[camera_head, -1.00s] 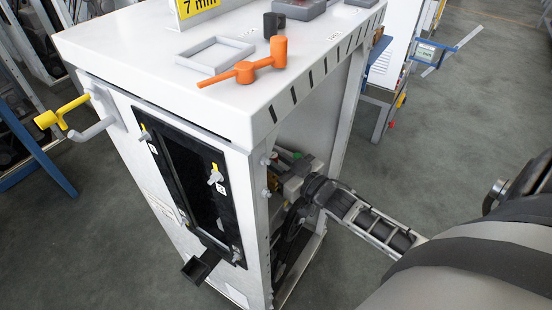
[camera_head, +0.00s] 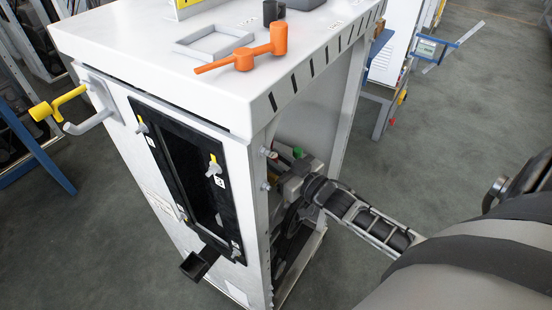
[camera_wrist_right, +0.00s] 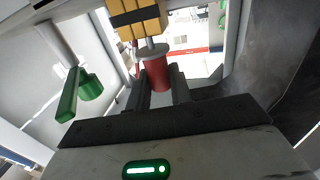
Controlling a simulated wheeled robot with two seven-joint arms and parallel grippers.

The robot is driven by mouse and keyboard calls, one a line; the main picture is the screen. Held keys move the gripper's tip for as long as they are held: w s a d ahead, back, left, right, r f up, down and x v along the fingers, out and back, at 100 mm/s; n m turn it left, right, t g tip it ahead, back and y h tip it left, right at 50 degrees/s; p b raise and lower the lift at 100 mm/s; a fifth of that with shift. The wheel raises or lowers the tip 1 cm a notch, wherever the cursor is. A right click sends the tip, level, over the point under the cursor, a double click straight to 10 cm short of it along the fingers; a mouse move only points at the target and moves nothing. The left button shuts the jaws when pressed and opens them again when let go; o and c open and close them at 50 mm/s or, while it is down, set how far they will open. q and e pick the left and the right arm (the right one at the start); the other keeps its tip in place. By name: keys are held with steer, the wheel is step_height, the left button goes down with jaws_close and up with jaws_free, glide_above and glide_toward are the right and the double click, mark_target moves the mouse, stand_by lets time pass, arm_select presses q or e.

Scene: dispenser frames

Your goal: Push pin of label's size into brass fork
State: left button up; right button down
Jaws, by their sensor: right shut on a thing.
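My right gripper (camera_wrist_right: 160,88) is shut on the red grip of a pin (camera_wrist_right: 156,74) with a grey collar, in the right wrist view. The pin's thin grey shank points up to the brass fork (camera_wrist_right: 138,20), a yellow block with a dark band. The shank's tip meets the fork's lower edge; I cannot tell how deep it sits. In the head view my right gripper (camera_head: 291,178) reaches into the cabinet's open side; the pin and fork are hidden there. The yellow label (camera_head: 188,3) is cut off at the top edge. My left gripper is out of view.
A green-handled pin (camera_wrist_right: 88,86) sits left of the gripper. The white cabinet (camera_head: 130,38) carries an orange tool (camera_head: 245,58) and a grey frame (camera_head: 213,40) on top. Its side posts border the opening. A yellow handle (camera_head: 58,104) sticks out at left.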

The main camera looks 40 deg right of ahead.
arm_select(q)
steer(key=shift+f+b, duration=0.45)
steer(key=shift+b, duration=0.2)
arm_select(e)
steer(key=shift+f, duration=0.9)
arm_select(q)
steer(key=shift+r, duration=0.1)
arm_select(e)
steer(key=c, duration=1.2)
jaws_free()
steer(key=shift+o, duration=0.2)
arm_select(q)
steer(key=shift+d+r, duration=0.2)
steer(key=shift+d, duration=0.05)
arm_select(e)
steer(key=s+d, duration=0.3)
steer(key=s, duration=1.2)
steer(key=shift+s, duration=0.3)
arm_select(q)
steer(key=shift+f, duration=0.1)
arm_select(e)
steer(key=shift+r, duration=0.1)
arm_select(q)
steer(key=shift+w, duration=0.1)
